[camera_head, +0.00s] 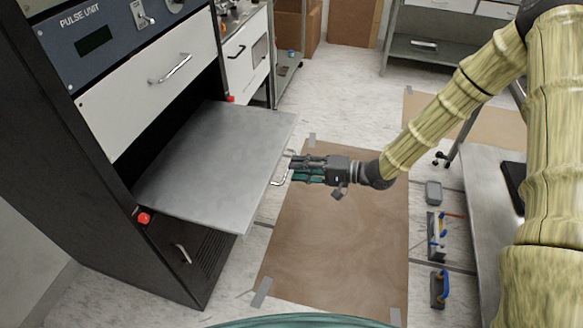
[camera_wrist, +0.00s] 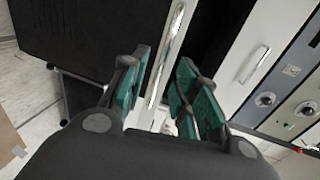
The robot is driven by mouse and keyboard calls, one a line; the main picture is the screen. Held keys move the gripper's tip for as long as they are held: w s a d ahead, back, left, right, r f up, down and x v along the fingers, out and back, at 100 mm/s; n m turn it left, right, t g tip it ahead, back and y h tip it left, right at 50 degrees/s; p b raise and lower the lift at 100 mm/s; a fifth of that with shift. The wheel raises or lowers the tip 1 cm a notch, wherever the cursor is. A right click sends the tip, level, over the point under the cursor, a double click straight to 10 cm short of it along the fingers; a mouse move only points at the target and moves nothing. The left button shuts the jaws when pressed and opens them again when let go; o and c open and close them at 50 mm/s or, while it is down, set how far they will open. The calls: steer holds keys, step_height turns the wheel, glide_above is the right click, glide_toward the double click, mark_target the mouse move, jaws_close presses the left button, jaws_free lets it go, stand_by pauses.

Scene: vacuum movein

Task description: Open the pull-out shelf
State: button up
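The pull-out shelf (camera_head: 215,165) is a flat grey metal plate, standing well out of the dark rack in the head view. Its handle (camera_head: 281,172) is a pale loop on the front edge. My gripper (camera_head: 292,169) is right at this handle, with its fingers pointing at the shelf front. In the wrist view, the green-padded fingers (camera_wrist: 162,85) are apart, and the shelf's narrow bright front (camera_wrist: 178,28) runs between and beyond them. The gripper looks open. Whether either finger touches the handle is hidden.
The rack's white drawer (camera_head: 150,95) is above the shelf, and a dark lower panel (camera_head: 190,250) with a handle is below. Red knobs (camera_head: 144,218) flank the shelf. Brown floor covering (camera_head: 335,240) lies clear in front.

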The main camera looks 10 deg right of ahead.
steer(key=v, duration=0.8)
steer(key=shift+d, duration=0.2)
steer(key=shift+s, duration=0.1)
steer(key=s+a+f+g+h, duration=0.1)
steer(key=s+f+h, duration=0.4)
steer(key=f, duration=0.4)
steer(key=s+a+f+h, duration=0.1)
steer(key=s+f+h, duration=0.2)
steer(key=s+f, duration=0.45)
steer(key=s+d+f+n+g+h, duration=0.1)
steer(key=s+f+g+h, duration=0.1)
steer(key=s, duration=0.5)
steer(key=s+d+f+n+g+h+p, duration=0.1)
steer(key=s+d+f+n+h, duration=0.1)
steer(key=s, duration=0.5)
steer(key=s+d+f+n+g+h, duration=0.1)
steer(key=s+d+f+g+h, duration=0.1)
steer(key=s+f, duration=0.2)
steer(key=s, duration=0.3)
steer(key=shift+n+g+p, duration=0.3)
